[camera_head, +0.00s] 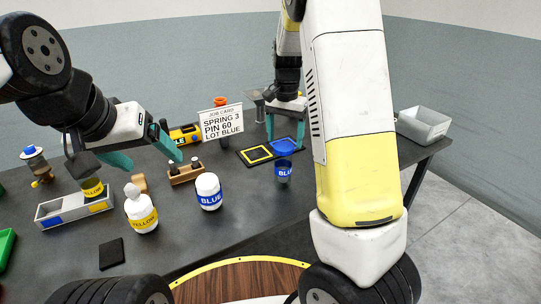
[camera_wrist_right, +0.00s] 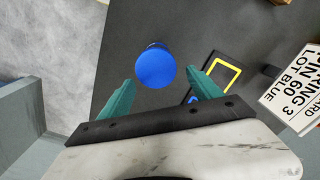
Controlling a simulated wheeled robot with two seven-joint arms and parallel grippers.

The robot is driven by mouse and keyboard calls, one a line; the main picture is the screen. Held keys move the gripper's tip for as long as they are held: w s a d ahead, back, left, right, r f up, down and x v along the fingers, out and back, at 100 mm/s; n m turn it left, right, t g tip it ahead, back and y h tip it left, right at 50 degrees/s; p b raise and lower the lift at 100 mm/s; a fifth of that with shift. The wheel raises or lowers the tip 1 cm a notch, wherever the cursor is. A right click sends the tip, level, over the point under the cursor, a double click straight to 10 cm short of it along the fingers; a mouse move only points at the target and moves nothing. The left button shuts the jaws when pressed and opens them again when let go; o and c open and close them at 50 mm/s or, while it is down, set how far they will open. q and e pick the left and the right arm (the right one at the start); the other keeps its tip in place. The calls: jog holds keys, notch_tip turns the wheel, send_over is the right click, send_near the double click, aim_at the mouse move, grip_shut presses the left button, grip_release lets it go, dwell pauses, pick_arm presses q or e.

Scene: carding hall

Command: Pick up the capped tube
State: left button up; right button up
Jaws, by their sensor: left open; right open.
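The capped tube (camera_head: 284,172) stands upright on the table, a greyish body with a blue "BLUE" label and a wide blue cap. Its round blue cap (camera_wrist_right: 155,68) shows from above in the right wrist view. My right gripper (camera_head: 285,133) is open above the tube, with its teal fingers to either side of the cap as seen from the wrist; the cap lies nearer the left finger in that picture. I cannot tell whether either finger touches it. My left gripper (camera_head: 140,155) is open and empty over the left part of the table, behind the yellow-labelled bottle.
A mat (camera_head: 255,153) with coloured squares lies behind the tube. A job card (camera_head: 221,122), blue bottle (camera_head: 208,192), yellow bottle (camera_head: 141,212) and wooden rack (camera_head: 186,173) stand left of it. A grey tray (camera_head: 48,222) is left, a grey bin (camera_head: 423,125) far right.

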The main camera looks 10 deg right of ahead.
aim_at(284, 157)
jog(key=f, duration=0.5)
jog(key=s+f, duration=0.1)
jog(key=f, duration=0.1)
jog(key=shift+a+f, duration=0.2)
jog(key=shift+a, duration=0.05)
jog(key=c, duration=1.3)
jog(key=shift+r, duration=0.2)
